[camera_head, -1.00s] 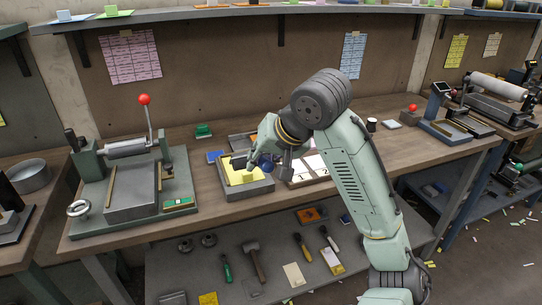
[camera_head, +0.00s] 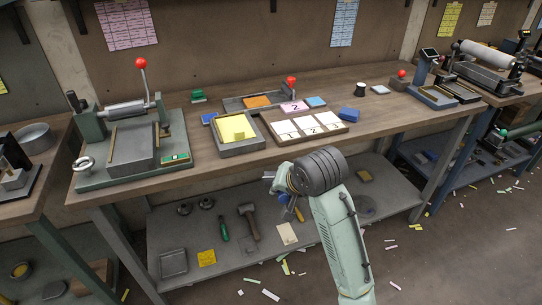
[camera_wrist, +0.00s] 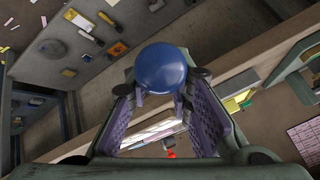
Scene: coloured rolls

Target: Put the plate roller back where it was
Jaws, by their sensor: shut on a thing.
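My gripper (camera_head: 275,183) is in front of the bench edge, over the lower shelf, partly hidden by my wrist. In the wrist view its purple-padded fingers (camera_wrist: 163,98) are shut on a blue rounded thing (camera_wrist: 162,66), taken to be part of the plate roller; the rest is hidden. A bit of blue also shows below the gripper in the head view. On the bench, a grey tray (camera_head: 216,148) holds a yellow slab (camera_head: 234,128). Which spot the roller came from cannot be told.
A green press with a roller (camera_head: 125,110) and red-knobbed lever stands at the bench's left. A tray with an orange piece (camera_head: 257,101) lies behind the yellow slab. Tools lie on the lower shelf (camera_head: 190,235).

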